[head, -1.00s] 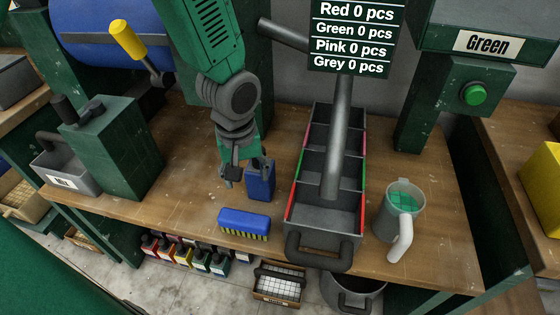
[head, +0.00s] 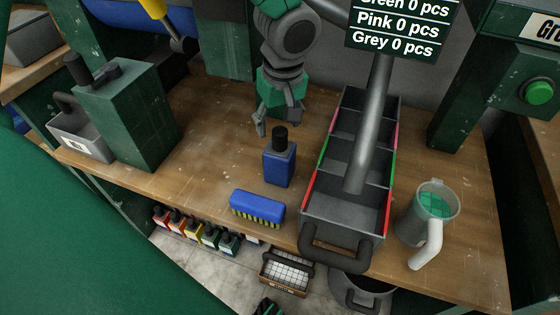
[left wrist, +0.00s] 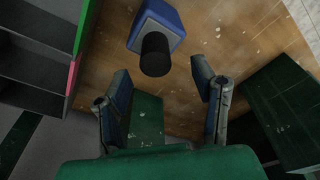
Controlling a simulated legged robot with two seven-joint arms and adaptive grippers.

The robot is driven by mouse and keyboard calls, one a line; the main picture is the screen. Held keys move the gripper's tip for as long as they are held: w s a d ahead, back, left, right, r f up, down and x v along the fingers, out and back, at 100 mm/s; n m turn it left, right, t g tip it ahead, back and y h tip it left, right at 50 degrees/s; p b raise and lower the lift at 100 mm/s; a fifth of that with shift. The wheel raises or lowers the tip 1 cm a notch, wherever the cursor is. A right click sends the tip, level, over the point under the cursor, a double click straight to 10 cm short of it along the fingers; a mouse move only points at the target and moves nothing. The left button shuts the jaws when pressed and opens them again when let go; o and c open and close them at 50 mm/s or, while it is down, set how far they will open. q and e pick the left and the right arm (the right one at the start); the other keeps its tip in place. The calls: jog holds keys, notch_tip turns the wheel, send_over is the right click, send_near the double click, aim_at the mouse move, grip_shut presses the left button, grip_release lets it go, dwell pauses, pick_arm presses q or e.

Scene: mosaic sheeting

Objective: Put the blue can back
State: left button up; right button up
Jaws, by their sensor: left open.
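The blue can (head: 279,165), a square blue body with a black cap, stands upright on the wooden workbench. In the left wrist view the blue can (left wrist: 158,22) is seen from above, just beyond the fingertips. My left gripper (head: 279,124) is open and empty, behind and above the can and apart from it. In the left wrist view its two fingers (left wrist: 160,78) are spread, with nothing between them. A row of small coloured cans (head: 196,231) sits on a lower level below the bench's front edge. My right gripper is not in view.
A blue brush (head: 257,207) lies in front of the can. A grey divided tray (head: 342,218) stands to its right, then a grey jug (head: 425,212) with green pieces. A dark green box (head: 127,118) stands at left. Bench between box and can is clear.

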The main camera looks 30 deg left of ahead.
aim_at(280, 130)
pick_arm(q)
jog(key=f, duration=0.1)
jog(key=f+b, duration=0.1)
jog(key=f, duration=0.2)
jog(key=shift+w+a+f+b, duration=0.1)
jog(key=shift+w+f+b, duration=0.05)
jog(key=shift+w+b, duration=0.15)
jog(key=shift+d+f, duration=0.15)
jog(key=shift+d, duration=0.05)
jog(key=shift+d, duration=0.1)
jog(key=shift+a, duration=0.2)
grip_shut()
jog(key=shift+a, duration=0.1)
